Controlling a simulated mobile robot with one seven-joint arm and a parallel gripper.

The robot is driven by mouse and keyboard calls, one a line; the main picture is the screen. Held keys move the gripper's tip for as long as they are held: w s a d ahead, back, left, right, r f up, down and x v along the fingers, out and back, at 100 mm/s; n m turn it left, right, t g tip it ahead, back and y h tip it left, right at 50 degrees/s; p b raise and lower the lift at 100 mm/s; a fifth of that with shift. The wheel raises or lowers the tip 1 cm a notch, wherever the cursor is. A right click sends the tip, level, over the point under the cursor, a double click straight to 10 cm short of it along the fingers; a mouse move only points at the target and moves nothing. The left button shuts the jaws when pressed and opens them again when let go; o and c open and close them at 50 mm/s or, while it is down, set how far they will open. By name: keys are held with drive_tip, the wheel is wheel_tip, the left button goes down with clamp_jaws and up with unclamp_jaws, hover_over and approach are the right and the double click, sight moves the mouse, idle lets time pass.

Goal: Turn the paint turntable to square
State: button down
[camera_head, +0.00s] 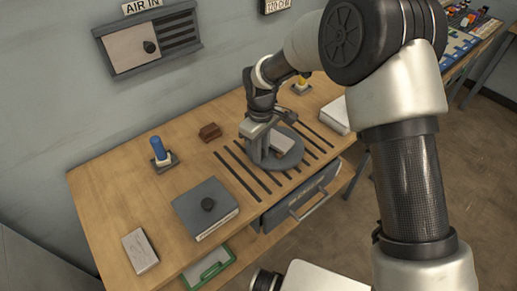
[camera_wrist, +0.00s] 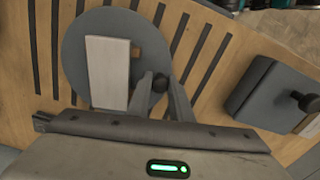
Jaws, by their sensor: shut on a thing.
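The paint turntable (camera_head: 292,158) is a round grey disc on the wooden bench, over a row of dark slots. It also shows in the wrist view (camera_wrist: 73,48). A pale rectangular block (camera_wrist: 107,70) lies flat on it, with a small brown piece (camera_wrist: 136,53) beside it. The block shows in the head view too (camera_head: 283,143). My gripper (camera_wrist: 163,86) is over the disc's edge, its fingers closed around a dark round knob (camera_wrist: 160,83) there. In the head view my gripper (camera_head: 262,152) hides the knob and part of the disc.
A drawer with a handle (camera_head: 300,199) is below the bench's front edge.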

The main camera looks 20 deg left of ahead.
sight(291, 159)
drive_tip(key=shift+s+d+n+p, duration=0.1)
drive_tip(key=shift+d+n+p, duration=0.1)
drive_tip(key=shift+d+n, duration=0.6)
drive_tip(key=shift+d+n+p, duration=0.15)
drive_tip(key=shift+d+n, duration=0.3)
drive_tip(key=shift+n, duration=0.65)
drive_tip(key=shift+d+r+n+p, duration=0.1)
drive_tip(key=shift+d+n+p, duration=0.15)
drive_tip(key=shift+d+n, duration=0.35)
drive_tip(key=shift+d+n+p, duration=0.25)
drive_tip(key=shift+d+n, duration=0.05)
drive_tip(key=shift+n, duration=0.6)
drive_tip(key=shift+w+d+n+p, duration=0.5)
drive_tip(key=shift+d+n, duration=0.2)
drive_tip(key=shift+n, duration=0.5)
drive_tip(key=shift+w+d+n+p, duration=0.4)
drive_tip(key=shift+d+n+p, duration=0.1)
drive_tip(key=shift+n, duration=0.45)
drive_tip(key=shift+w+d+n+p, duration=0.4)
drive_tip(key=shift+d+n, duration=0.05)
drive_tip(key=shift+n, duration=0.5)
drive_tip(key=shift+w+d+n+p, duration=0.45)
drive_tip(key=shift+w+n+p, duration=0.15)
drive_tip(key=shift+n, duration=0.6)
drive_tip(key=shift+w, duration=0.15)
drive_tip(key=c, duration=1.6)
unclamp_jaws()
drive_tip(key=shift+d, duration=0.1)
